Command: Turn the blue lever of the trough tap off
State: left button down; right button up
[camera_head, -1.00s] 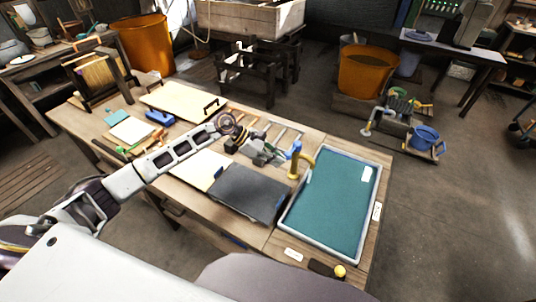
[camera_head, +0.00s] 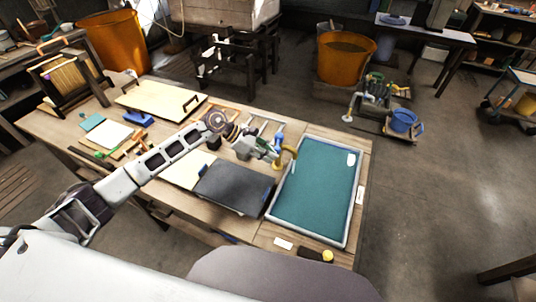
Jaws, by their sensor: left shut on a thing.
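The trough (camera_head: 318,188) is a shallow grey-rimmed basin with a teal inside, on the right end of the wooden table. Its yellow tap (camera_head: 289,153) stands at the basin's left rim with the spout bent toward the basin. The blue lever (camera_head: 279,139) is on top of the tap, pointing up. My left gripper (camera_head: 270,149) reaches in from the left and is shut at the tap's lever; its fingers are small here and partly hide the contact. My right gripper is not in view.
A dark grey board (camera_head: 234,187) lies left of the trough, below my left arm. A pale board with a handle (camera_head: 160,99) and a blue block (camera_head: 139,119) lie further left. Orange tubs (camera_head: 345,58) stand on the floor behind the table.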

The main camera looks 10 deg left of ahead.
pick_arm(q)
jog(key=shift+w+a+r, duration=0.25)
jog(key=shift+w, duration=0.15)
jog(key=shift+w+a+r, duration=0.2)
jog(key=shift+w, duration=0.2)
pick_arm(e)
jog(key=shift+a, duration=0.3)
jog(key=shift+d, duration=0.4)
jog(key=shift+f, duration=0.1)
pick_arm(q)
jog(key=a+r+b, duration=0.4)
jog(key=a, duration=0.6)
jog(key=shift+a+r, duration=0.35)
jog(key=shift+r, duration=0.05)
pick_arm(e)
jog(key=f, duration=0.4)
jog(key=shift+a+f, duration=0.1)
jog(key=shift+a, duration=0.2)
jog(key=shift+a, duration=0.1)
